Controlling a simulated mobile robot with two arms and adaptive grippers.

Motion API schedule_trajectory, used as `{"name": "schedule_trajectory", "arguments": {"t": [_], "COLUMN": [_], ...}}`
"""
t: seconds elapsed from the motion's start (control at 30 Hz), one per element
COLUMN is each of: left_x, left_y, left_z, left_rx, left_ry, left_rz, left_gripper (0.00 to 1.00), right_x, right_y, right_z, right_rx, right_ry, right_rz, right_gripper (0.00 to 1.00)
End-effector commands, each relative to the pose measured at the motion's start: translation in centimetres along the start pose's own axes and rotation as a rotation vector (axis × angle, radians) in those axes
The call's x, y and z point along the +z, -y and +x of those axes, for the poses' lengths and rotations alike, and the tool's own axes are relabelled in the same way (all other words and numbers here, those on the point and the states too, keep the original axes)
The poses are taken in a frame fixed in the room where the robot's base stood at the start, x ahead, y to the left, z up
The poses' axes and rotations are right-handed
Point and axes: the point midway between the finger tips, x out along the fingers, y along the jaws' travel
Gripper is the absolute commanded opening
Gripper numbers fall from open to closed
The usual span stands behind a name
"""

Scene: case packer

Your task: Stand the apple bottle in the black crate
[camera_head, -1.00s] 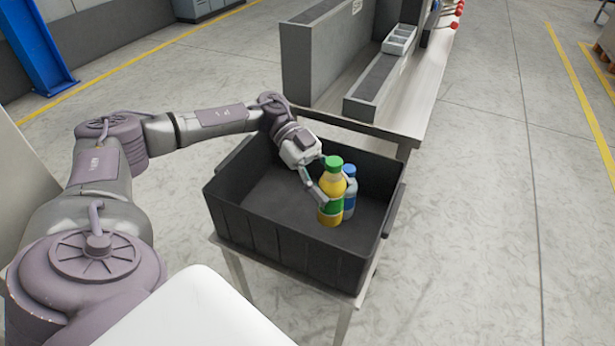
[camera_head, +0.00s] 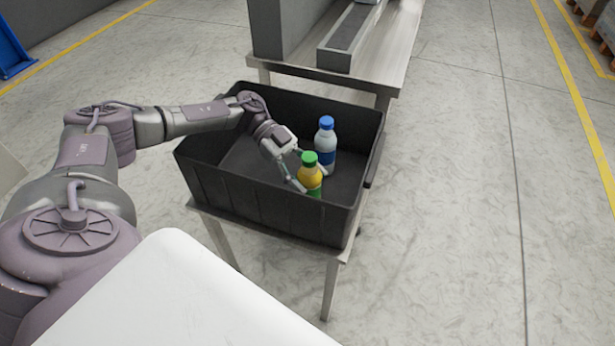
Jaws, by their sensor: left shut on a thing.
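The apple bottle (camera_head: 309,174), yellow with a green cap and green label, is upright inside the black crate (camera_head: 262,198), near its front wall. My left gripper (camera_head: 311,181) is shut on the bottle's side, one finger on its left and the other behind or to its right. The front wall hides the bottle's base, so I cannot tell whether it touches the crate floor. My right gripper is not in view.
A clear bottle with a blue cap and blue label (camera_head: 326,145) stands in the crate behind the apple bottle. The left part of the crate floor is bare. The crate rests on a metal stand (camera_head: 331,285); a metal bench (camera_head: 388,67) stands behind.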

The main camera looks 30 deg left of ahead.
Motion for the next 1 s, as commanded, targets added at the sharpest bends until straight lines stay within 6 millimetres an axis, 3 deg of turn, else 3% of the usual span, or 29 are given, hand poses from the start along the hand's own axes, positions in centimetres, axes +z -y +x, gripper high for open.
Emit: {"name": "schedule_trajectory", "arguments": {"t": [0.3,0.33,0.47,0.87,1.0], "left_x": [0.2,0.3,0.2,-0.2,0.0], "left_y": [0.0,0.0,0.0,0.0,0.1], "left_z": [0.1,0.1,0.1,-0.1,-2.0], "left_rx": [0.0,0.0,0.0,0.0,-0.003], "left_ry": [-0.002,-0.001,0.0,0.0,0.001], "left_rz": [0.0,-0.001,0.0,0.001,-0.001], "left_gripper": [0.08,0.57,0.79,0.81,0.81], "right_x": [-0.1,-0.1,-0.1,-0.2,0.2], "right_y": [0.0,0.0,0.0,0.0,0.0], "right_z": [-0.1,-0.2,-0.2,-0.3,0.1], "right_rx": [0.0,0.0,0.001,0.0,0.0], "right_ry": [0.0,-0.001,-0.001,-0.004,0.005], "right_rz": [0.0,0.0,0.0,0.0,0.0], "right_gripper": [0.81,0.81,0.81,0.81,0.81]}}
